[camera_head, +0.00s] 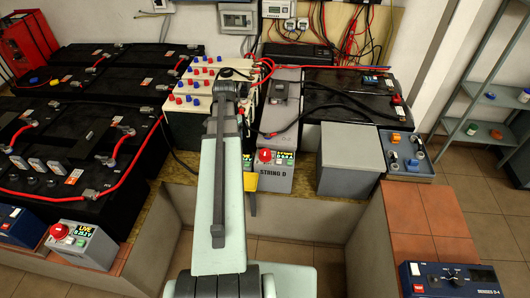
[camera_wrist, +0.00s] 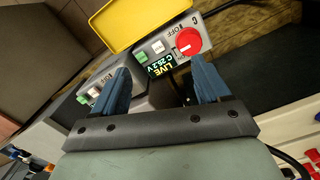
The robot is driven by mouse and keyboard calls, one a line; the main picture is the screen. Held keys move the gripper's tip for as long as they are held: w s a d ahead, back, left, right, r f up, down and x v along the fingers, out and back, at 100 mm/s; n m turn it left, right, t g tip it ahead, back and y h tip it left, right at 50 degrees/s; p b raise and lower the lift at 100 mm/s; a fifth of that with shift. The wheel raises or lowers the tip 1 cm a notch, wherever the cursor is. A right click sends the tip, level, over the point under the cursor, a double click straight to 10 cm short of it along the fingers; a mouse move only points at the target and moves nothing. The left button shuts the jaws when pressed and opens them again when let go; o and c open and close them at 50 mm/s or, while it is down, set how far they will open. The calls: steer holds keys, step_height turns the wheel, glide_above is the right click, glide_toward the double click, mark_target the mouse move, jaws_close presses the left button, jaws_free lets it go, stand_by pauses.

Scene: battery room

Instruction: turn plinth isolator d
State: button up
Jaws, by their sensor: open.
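The plinth isolator D (camera_head: 275,180) is a grey box marked STRING D, just right of my arm in the head view. It has a red round knob (camera_head: 264,155) and a lit display (camera_head: 285,156). The wrist view shows a grey box marked C (camera_wrist: 225,48) with a red knob (camera_wrist: 188,41) and a display reading LIVE. A second grey box (camera_wrist: 118,57) beside it has green and white buttons; my left finger covers part of it, and no knob shows. My gripper (camera_wrist: 160,72) is open and empty, its blue fingers over these boxes. My arm hides it in the head view.
A yellow plate (camera_wrist: 135,18) lies close by the C box; a yellow piece (camera_head: 251,182) also shows beside my arm. Capped batteries (camera_head: 190,105) stand behind. A plain grey box (camera_head: 348,160) stands right of D. Another red-knob box (camera_head: 85,245) is at lower left.

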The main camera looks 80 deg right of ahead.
mark_target(265, 152)
steer(key=s+d+r+m, duration=0.1)
steer(key=s+r, duration=0.1)
steer(key=s, duration=0.5)
steer(key=s+d+r+m, duration=0.2)
steer(key=s, duration=0.4)
steer(key=shift+h, duration=0.4)
steer(key=shift+d+f, duration=0.1)
steer(key=shift+f, duration=6.75)
steer(key=c, duration=1)
steer(key=shift+n, duration=0.3)
